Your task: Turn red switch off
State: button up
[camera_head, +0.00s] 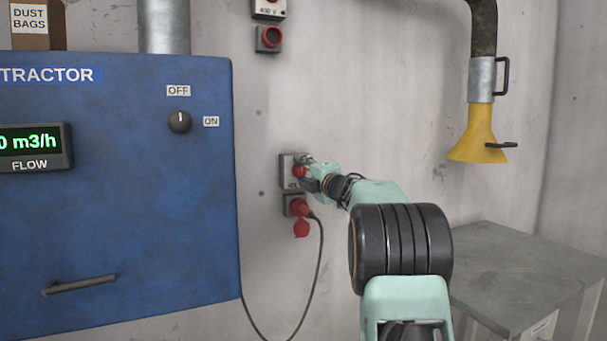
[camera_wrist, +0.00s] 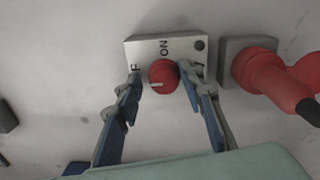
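The red switch (camera_head: 299,171) is a round red knob on a grey wall plate, partly covered by my gripper in the head view. In the wrist view the knob (camera_wrist: 163,73) shows between the fingers, with a short white mark at its lower left. The plate (camera_wrist: 183,45) carries an ON label and a partly hidden label ending in F. My gripper (camera_wrist: 161,79) is open, with one finger on each side of the knob. A gap shows at the left finger; the right finger is very close, and I cannot tell whether it touches.
A red plug (camera_head: 299,207) with a hanging cable sits in a socket just below the switch; it is close to the right finger in the wrist view (camera_wrist: 265,75). A blue extractor cabinet (camera_head: 140,230) stands left. A grey table (camera_head: 520,265) is at right.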

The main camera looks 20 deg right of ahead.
jog(key=shift+o, duration=0.3)
jog(key=shift+f, duration=0.2)
jog(key=s, duration=1.2)
jog(key=shift+d+f, duration=0.2)
jog(key=shift+r+p, duration=0.1)
jog(key=shift+p, duration=0.25)
